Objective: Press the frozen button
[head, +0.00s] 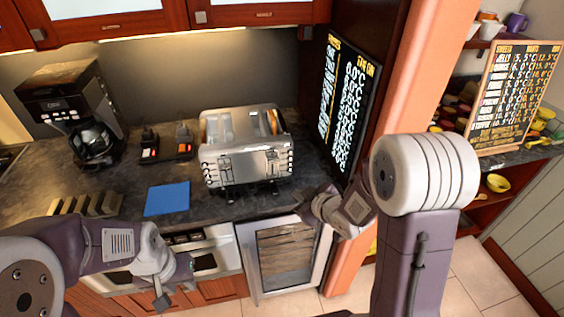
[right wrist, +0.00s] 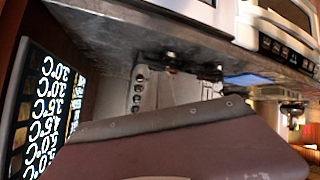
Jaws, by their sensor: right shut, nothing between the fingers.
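A silver toaster (head: 240,160) stands on the dark counter, with a column of small round buttons at each side of its front, including the right column (head: 291,168). Labels are too small to read, so I cannot tell which is the frozen button. In the right wrist view, a button column (right wrist: 138,88) on the toaster shows beyond my own purple wrist part, which hides much of the toaster. My right gripper (head: 310,207) is shut and empty, in front of and right of the toaster, apart from it. My left gripper (head: 172,285) appears open and empty, low before the cabinets.
A coffee machine (head: 72,110), a blue mat (head: 167,199) and a dark rack (head: 165,148) are left of the toaster. A menu board (head: 345,105) stands close on its right. A glass-fronted cooler (head: 285,255) is below the counter edge, near my right gripper.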

